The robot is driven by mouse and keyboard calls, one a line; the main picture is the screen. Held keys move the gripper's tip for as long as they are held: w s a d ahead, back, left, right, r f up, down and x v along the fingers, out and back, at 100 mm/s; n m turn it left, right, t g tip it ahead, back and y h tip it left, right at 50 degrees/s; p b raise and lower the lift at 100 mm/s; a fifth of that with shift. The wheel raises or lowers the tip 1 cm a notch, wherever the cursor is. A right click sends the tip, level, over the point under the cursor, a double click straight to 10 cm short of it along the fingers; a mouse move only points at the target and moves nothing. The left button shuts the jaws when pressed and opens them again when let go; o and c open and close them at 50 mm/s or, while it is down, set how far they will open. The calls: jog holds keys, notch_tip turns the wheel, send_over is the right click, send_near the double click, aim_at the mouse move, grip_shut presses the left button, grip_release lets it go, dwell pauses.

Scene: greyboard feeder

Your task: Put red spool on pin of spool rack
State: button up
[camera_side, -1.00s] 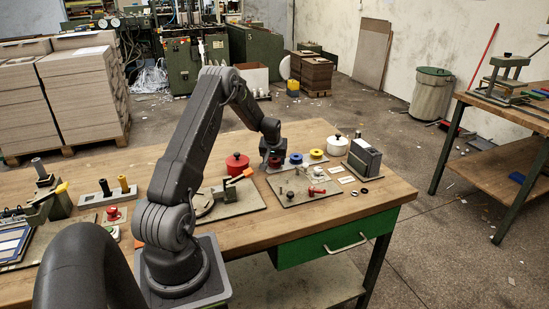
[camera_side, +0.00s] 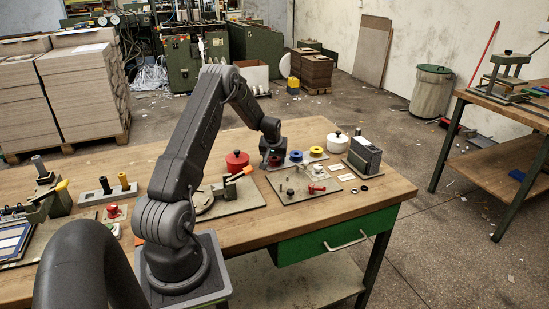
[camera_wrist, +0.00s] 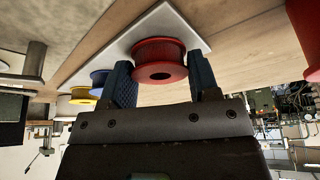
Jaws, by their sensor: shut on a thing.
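The red spool (camera_wrist: 159,62) is between the two blue-padded fingers of my gripper (camera_wrist: 160,66) in the wrist view. In the side view my gripper (camera_side: 273,155) is at the left end of the pale spool rack (camera_side: 303,162), with the red spool barely visible under it. A blue spool (camera_side: 296,156) and a yellow spool (camera_side: 316,151) sit on the rack to the right. The rack plate (camera_wrist: 112,54) shows behind the red spool in the wrist view. The pin for the red spool is hidden. I cannot tell whether the spool touches the rack.
A red lidded pot (camera_side: 237,162) stands left of my gripper and a white lidded pot (camera_side: 337,142) right of the rack. A board with small parts (camera_side: 300,188) lies in front of the rack. A grey box (camera_side: 364,156) stands at the right. Bare wood lies behind the rack.

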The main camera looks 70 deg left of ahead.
jog(key=o, duration=1)
jog(key=v, duration=1.3)
jog(key=shift+s+d+r, duration=0.15)
jog(key=shift+r, duration=0.2)
